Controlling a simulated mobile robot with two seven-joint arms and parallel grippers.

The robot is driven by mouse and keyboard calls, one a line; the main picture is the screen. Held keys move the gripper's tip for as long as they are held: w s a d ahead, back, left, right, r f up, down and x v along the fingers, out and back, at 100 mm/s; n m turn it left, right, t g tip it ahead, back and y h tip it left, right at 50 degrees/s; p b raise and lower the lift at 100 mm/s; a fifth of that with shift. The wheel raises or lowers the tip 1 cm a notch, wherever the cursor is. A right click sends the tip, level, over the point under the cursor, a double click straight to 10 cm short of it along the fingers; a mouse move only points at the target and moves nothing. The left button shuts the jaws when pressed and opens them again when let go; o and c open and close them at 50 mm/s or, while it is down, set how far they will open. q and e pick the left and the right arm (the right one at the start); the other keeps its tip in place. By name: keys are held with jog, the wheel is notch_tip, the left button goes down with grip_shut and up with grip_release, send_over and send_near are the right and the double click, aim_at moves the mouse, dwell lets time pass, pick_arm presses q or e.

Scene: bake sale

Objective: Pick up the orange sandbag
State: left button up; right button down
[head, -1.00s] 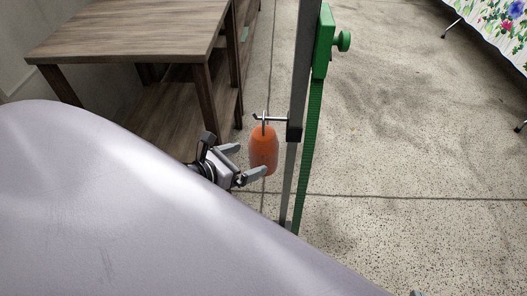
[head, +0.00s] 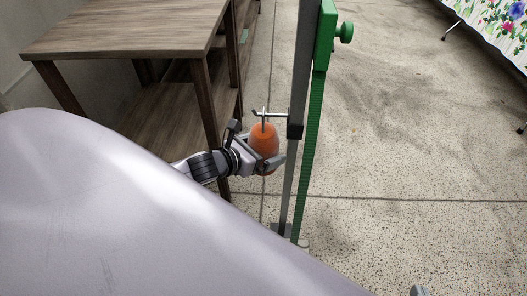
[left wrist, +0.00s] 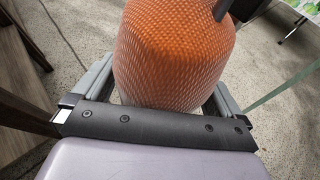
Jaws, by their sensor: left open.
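The orange sandbag (head: 264,140) hangs from a metal hook (head: 265,113) on an upright stand. It fills the upper middle of the left wrist view (left wrist: 175,55), with a woven surface. My left gripper (head: 262,158) is open around the bag's lower part. In the left wrist view, one finger lies on each side of the bag; whether they touch it I cannot tell. A small grey tip (head: 418,290) at the bottom edge of the head view may belong to my right gripper; its jaws cannot be made out.
The grey upright post (head: 304,70) and green bar (head: 317,110) stand just right of the bag. A wooden table (head: 130,30) with a lower shelf stands at the left. Speckled floor (head: 400,140) is open to the right. A floral-covered table (head: 495,25) is at the top right.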

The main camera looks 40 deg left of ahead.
pick_arm(q)
jog(key=c, duration=1.4)
jog(key=shift+w+r, duration=0.1)
jog(key=shift+r, duration=0.05)
jog(key=shift+c, duration=1.1)
jog(key=shift+r, duration=0.15)
